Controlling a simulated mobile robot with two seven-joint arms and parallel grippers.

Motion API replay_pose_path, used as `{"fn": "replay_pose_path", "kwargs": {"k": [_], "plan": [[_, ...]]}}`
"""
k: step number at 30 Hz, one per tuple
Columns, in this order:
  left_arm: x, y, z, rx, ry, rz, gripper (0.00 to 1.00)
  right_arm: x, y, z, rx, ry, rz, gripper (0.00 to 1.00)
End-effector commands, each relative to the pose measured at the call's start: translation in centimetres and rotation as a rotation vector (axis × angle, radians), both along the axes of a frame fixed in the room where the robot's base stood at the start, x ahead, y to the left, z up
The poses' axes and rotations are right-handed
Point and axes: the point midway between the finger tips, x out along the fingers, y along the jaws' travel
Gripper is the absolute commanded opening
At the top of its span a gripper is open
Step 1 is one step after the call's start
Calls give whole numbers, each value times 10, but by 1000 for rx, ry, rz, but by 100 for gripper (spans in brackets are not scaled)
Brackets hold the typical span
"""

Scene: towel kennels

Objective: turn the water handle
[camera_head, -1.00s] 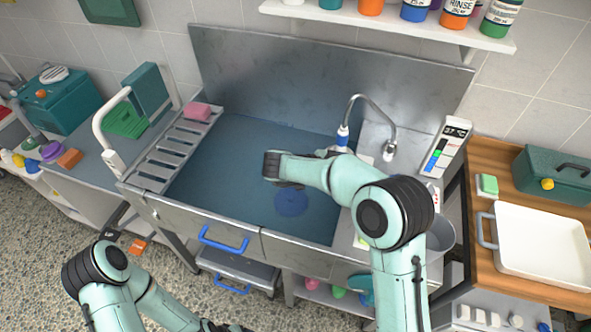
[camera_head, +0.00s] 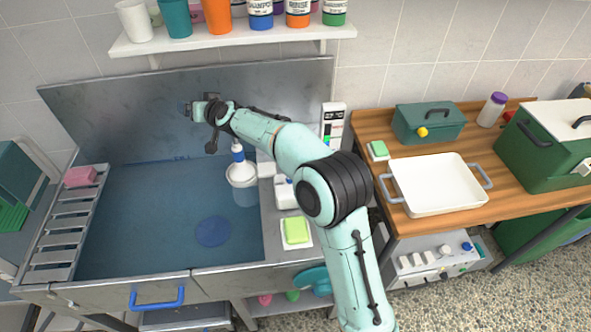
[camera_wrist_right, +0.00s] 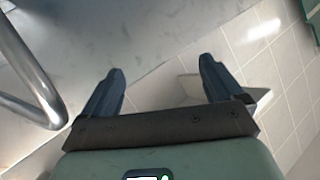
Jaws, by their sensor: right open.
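The tap's blue-and-white nozzle (camera_head: 237,152) shows over the right part of the sink in the head view. My right arm hides most of the spout, and I cannot make out the water handle. A bare chrome pipe (camera_wrist_right: 28,75), likely the spout, stands left of my right gripper in the wrist view. My right gripper (camera_wrist_right: 161,66) is open, with nothing between its fingers. In the head view it (camera_head: 193,110) is in front of the steel backsplash, up and left of the nozzle. My left gripper is out of view.
A pale grey container (camera_head: 243,185) is below the nozzle in the sink basin (camera_head: 150,225). A temperature display (camera_head: 333,120) stands right of the tap. A bottle shelf (camera_head: 230,38) hangs above. A white tray (camera_head: 437,184) sits on the wooden counter.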

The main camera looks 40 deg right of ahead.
Motion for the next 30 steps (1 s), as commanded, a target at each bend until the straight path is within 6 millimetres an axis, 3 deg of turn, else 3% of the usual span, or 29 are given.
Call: {"fn": "replay_pose_path", "kwargs": {"k": [5, 8, 12, 18, 24, 30], "plan": [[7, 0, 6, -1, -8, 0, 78, -36, -16, -13, -128, 249, 242, 94], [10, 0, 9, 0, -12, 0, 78, -72, -40, -26, -200, 446, 325, 94], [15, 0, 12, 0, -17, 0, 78, -133, -87, -37, -272, 750, 366, 94], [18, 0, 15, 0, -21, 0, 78, -205, -137, -33, -305, 1078, 334, 94], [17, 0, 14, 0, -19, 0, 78, -229, -151, -33, -304, 1183, 312, 94], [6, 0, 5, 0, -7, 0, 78, -230, -150, -64, -303, 1187, 316, 94]]}}
